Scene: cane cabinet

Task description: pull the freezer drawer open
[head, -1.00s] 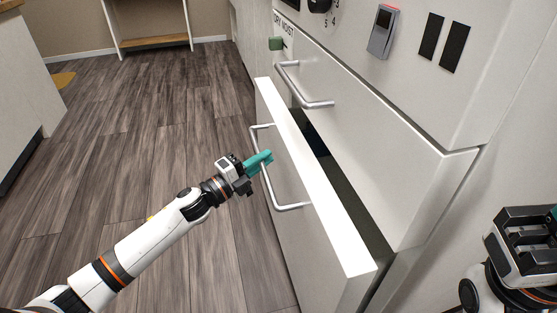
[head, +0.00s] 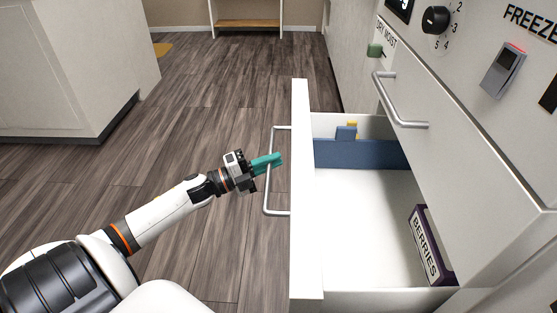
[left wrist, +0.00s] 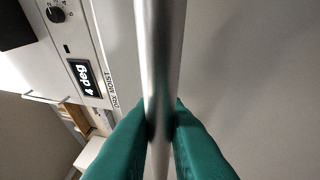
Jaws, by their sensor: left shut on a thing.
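The freezer drawer (head: 305,215) is pulled well out of the white cabinet in the head view, and its inside shows. Its silver bar handle (head: 266,192) is on the front face. My left gripper (head: 272,162) has teal fingers shut on the handle bar near its middle. In the left wrist view the teal fingers (left wrist: 162,140) close on both sides of the handle bar (left wrist: 160,60). My right gripper is not in the head view now.
Inside the drawer are a dark box marked BERRIES (head: 428,245), a blue divider (head: 365,154) and small blue and yellow items behind it. Above is a closed upper drawer with a handle (head: 400,105). Wood floor (head: 200,110) lies open to the left.

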